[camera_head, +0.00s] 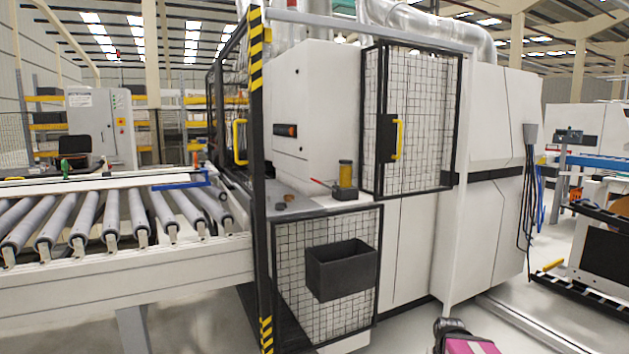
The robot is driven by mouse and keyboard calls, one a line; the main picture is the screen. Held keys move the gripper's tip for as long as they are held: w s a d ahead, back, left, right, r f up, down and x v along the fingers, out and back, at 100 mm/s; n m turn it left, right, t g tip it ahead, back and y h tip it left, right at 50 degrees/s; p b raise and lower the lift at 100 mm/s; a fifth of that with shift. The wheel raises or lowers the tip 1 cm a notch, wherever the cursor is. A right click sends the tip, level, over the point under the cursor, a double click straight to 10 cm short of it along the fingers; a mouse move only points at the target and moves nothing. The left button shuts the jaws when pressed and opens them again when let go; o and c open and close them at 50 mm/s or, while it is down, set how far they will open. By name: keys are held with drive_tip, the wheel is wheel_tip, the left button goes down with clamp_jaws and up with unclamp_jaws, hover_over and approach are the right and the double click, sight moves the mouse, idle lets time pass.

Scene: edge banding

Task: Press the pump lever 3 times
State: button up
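The pump (345,180) is a small unit with an amber-yellow cylinder on a dark base. It stands on a ledge of the white machine, behind the lower mesh guard and left of the mesh door. Its thin lever (320,182) has a red end and sticks out to the left, sloping slightly up toward its tip. Nothing touches the lever. A black and pink part at the bottom edge, right of centre, looks like part of my arm. It is well below and to the right of the pump. No gripper fingers show.
A yellow-black striped post (256,60) stands left of the pump. A black bin (342,270) hangs on the lower mesh guard (290,290). The mesh door (412,125) has a yellow handle. A roller conveyor (110,215) fills the left. Open floor lies in front of the machine.

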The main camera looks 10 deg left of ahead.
idle(0.3)
clamp_jaws()
